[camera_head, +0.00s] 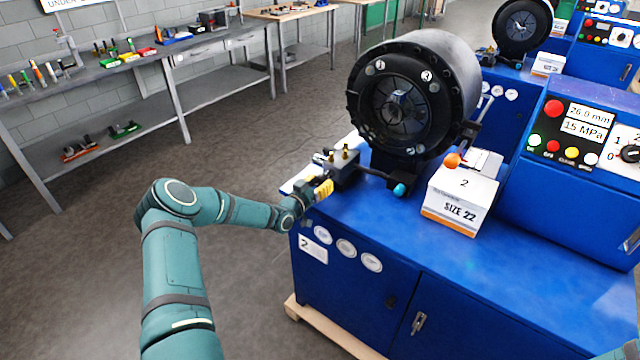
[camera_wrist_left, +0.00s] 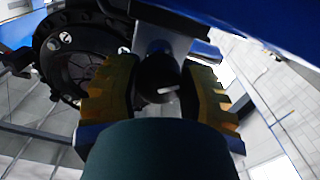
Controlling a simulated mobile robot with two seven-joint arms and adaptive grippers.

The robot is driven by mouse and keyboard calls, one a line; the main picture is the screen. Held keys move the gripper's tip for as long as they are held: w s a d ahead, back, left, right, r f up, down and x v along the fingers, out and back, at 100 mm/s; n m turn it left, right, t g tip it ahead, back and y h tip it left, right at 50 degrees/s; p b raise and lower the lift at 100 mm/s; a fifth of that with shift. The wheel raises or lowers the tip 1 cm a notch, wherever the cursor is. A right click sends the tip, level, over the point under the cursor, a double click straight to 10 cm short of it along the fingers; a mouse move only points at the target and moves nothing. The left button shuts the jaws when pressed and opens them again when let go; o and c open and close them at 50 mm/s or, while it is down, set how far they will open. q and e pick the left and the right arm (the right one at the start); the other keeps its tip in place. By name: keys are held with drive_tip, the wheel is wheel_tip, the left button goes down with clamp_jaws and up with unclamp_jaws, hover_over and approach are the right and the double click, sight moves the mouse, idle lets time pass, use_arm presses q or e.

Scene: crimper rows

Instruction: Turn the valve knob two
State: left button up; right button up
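My left gripper (camera_head: 322,188), with yellow fingers, is at the front left corner of the blue bench marked 2, against the small valve block (camera_head: 345,168) with brass fittings. The gripper hides the valve knob in the head view. In the left wrist view a dark round knob (camera_wrist_left: 158,82) with a white mark lies between the two yellow fingers of the gripper (camera_wrist_left: 160,90). One finger stands on each side, very close to it. The dark surfaces merge, so I cannot tell whether the fingers touch it. My right gripper is not in view.
The large black crimper head (camera_head: 405,95) stands just behind the valve block. A size 22 box (camera_head: 460,200) marked 2 and a control panel (camera_head: 575,135) are to the right. A cyan-tipped part (camera_head: 399,190) is near the gripper. The floor at left is clear.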

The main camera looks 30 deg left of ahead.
use_arm(q)
drive_tip(key=shift+f+m+b, duration=0.1)
drive_tip(key=shift+m+b, duration=0.4)
drive_tip(key=shift+b, duration=0.15)
drive_tip(key=m+b, duration=0.5)
drive_tip(key=b, duration=0.3)
drive_tip(key=shift+f, duration=0.1)
drive_tip(key=m+b, duration=0.2)
drive_tip(key=b, duration=0.1)
drive_tip(key=shift+a, duration=0.1)
drive_tip(key=shift+r+m+b, duration=0.25)
drive_tip(key=shift+m+b, duration=0.75)
drive_tip(key=shift+b, duration=0.1)
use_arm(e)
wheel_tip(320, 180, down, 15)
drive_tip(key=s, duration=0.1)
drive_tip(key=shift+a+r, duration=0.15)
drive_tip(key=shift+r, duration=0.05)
use_arm(q)
drive_tip(key=o, duration=1.2)
